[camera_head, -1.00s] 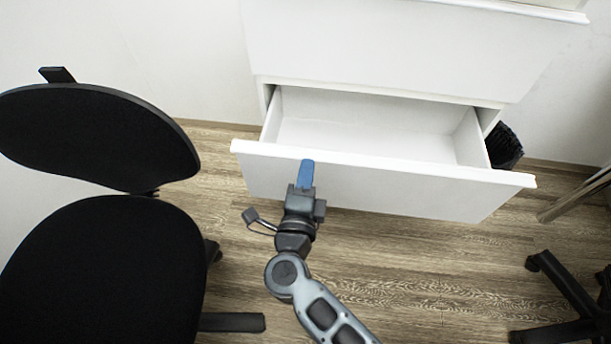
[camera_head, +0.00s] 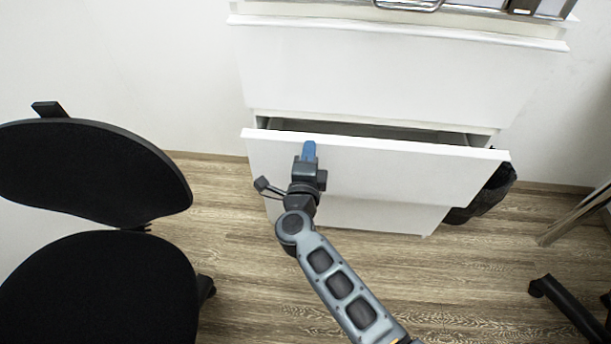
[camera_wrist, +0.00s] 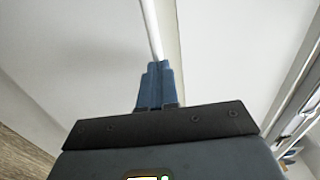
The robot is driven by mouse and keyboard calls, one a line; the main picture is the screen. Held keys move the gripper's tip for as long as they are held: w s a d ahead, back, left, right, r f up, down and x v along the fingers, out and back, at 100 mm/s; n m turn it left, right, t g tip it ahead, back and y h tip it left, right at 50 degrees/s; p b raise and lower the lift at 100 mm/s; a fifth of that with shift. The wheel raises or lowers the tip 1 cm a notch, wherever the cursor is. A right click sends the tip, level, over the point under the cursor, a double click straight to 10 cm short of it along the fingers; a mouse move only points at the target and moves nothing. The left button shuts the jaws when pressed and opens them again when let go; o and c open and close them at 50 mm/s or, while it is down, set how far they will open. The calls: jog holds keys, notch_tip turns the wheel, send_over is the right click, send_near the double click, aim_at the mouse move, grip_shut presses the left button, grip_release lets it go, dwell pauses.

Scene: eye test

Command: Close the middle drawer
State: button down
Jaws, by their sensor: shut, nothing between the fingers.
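The white middle drawer (camera_head: 400,172) stands slightly open in the head view, with a narrow dark gap behind its front's top edge. My gripper (camera_head: 309,150) is shut, its blue fingertips at the upper left part of the drawer front. In the wrist view the blue fingers (camera_wrist: 155,82) are together, with their tips at the white edge of the drawer front (camera_wrist: 85,50). I cannot tell whether they press on it. Most of the drawer's inside is hidden.
The white drawer front above (camera_head: 400,75) is shut. A black chair (camera_head: 95,270) stands at the left. A dark bin (camera_head: 487,190) is right of the cabinet, and a black chair base (camera_head: 565,305) is at the lower right. Wood floor (camera_head: 440,290) lies open in front.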

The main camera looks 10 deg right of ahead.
aim_at(313, 133)
jog(key=b+x, duration=0.1)
jog(key=x, duration=0.4)
jog(key=shift+w+d+r, duration=0.1)
jog(key=shift+w+r, duration=0.05)
jog(key=shift+w, duration=0.25)
jog(key=shift+d, duration=0.1)
